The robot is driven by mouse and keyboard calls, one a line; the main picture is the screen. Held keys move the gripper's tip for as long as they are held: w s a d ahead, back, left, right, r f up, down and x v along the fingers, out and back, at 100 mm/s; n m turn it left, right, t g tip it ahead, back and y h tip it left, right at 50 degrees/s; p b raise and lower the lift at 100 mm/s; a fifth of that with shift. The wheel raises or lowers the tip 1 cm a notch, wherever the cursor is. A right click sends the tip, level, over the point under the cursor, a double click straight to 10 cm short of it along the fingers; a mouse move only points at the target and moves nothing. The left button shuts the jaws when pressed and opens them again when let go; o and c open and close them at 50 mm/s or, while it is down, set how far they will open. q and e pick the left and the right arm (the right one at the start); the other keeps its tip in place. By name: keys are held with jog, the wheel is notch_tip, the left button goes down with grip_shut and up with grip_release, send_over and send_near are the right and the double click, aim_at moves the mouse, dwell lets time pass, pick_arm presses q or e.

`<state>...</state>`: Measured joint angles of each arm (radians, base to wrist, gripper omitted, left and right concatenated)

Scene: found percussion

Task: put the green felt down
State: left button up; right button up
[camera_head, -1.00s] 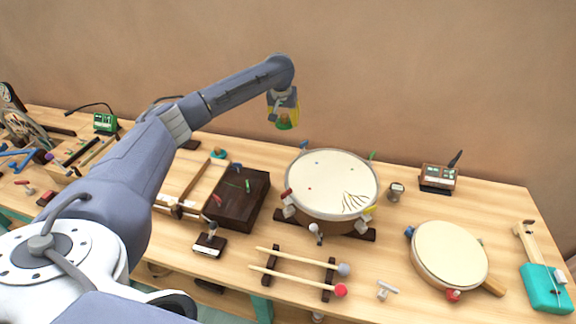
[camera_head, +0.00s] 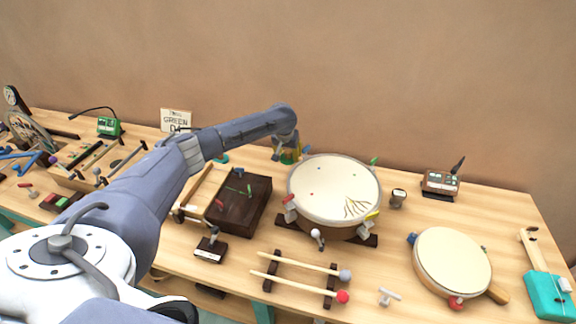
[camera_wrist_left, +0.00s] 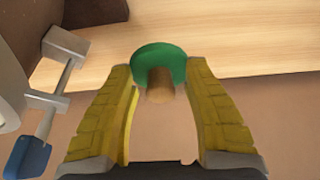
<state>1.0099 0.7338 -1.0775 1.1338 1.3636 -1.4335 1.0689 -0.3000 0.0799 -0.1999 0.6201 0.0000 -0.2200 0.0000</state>
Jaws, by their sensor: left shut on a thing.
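The green felt (camera_wrist_left: 172,57) is a rounded green head on a short tan stem, held between the yellow fingers of my left gripper (camera_wrist_left: 160,105) in the left wrist view. In the head view my left gripper (camera_head: 287,154) points down just behind the large drum (camera_head: 330,188), near the table's back edge. The felt is small there, at the fingertips; I cannot tell whether it touches the table. My right gripper is not in view.
A dark brown box (camera_head: 240,203) stands left of the drum. A card with "GREEN" written on it (camera_head: 176,120) stands at the back. Two mallets (camera_head: 298,284) lie on a rack in front. The wall rises behind the table.

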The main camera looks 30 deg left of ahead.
aim_at(288, 170)
pick_arm(q)
jog(key=shift+f, duration=2.7)
jog(key=shift+f, duration=0.15)
jog(key=o, duration=1.2)
jog(key=shift+o, duration=0.2)
jog(key=v, duration=1.2)
jog(key=shift+r, duration=0.2)
